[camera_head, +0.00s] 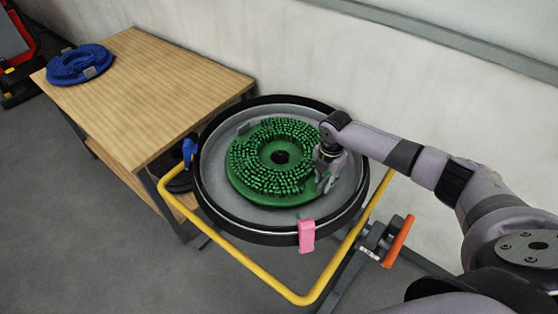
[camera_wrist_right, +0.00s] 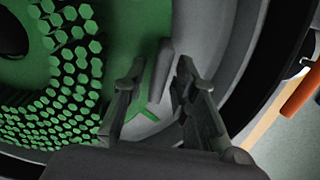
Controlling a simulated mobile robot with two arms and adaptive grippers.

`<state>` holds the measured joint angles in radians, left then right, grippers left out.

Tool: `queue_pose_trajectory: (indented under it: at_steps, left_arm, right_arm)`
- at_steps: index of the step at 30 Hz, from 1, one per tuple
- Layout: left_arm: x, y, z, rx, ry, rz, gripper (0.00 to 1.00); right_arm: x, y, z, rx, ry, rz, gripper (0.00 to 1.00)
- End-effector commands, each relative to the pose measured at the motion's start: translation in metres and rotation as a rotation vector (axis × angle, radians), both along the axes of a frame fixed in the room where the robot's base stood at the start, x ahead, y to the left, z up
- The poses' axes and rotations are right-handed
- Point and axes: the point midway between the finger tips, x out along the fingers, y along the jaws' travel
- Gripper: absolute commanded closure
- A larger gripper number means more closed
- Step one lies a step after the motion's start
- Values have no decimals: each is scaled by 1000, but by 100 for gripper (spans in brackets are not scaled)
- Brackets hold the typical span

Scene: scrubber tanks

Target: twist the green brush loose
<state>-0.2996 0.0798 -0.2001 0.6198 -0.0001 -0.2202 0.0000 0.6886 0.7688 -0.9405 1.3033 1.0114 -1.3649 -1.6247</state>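The green brush (camera_head: 250,184) is a round disc with many short bristles and a dark centre hole. It lies bristles up in the round grey tank (camera_head: 213,178) with a black rim. My right gripper (camera_head: 324,184) is over the brush's right edge. In the right wrist view the fingers of my right gripper (camera_wrist_right: 162,72) stand apart, with a grey upright tab (camera_wrist_right: 160,70) between them. Bristles of the green brush (camera_wrist_right: 75,65) show to their left. Whether either finger touches the tab or brush is unclear. My left gripper is not in view.
A wooden table (camera_head: 150,95) with a blue brush (camera_head: 80,64) stands at the left. A pink clip (camera_head: 306,236) and a blue clip (camera_head: 189,149) sit on the tank rim. A yellow tube frame (camera_head: 300,299) and orange handle (camera_head: 398,241) are in front. A wall is behind.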

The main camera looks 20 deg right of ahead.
Motion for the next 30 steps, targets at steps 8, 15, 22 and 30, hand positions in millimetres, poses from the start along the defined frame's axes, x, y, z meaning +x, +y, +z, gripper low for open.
queue_pose_trajectory:
  at_steps: [8,15,22,30]
  left_arm:
    - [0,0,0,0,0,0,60]
    - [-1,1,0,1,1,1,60]
    - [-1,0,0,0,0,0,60]
    - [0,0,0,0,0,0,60]
  right_arm:
    - [0,0,0,0,0,-1,65]
    - [-2,-1,7,-3,7,-1,65]
    - [0,-1,53,-3,-1,0,65]
    - [0,0,104,0,-1,0,65]
